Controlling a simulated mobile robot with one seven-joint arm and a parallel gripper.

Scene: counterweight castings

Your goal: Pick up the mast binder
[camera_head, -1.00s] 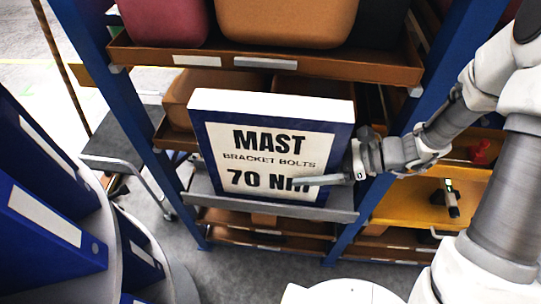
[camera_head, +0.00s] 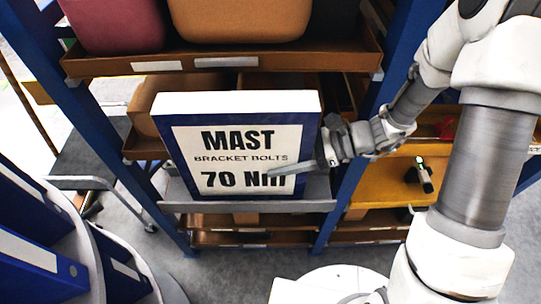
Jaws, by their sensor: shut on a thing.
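The mast binder (camera_head: 237,147) is a blue binder with a white label reading "MAST BRACKET BOLTS 70 Nm" and a white top edge. It stands upright, facing me, in front of the rack and over a grey ledge (camera_head: 250,201). My gripper (camera_head: 308,163) comes in from the right and is shut on the binder's right edge. One finger lies across the front of the label, over its lower right. The other finger is hidden behind the binder. I cannot tell whether the binder's bottom touches the ledge.
Blue rack posts (camera_head: 372,135) stand on both sides. A shelf with coloured bins (camera_head: 240,20) is above the binder. A yellow shelf (camera_head: 385,187) with a small tool (camera_head: 420,176) is at right. A round carousel of blue binders (camera_head: 40,262) fills the lower left, and a grey cart (camera_head: 90,155) stands behind it.

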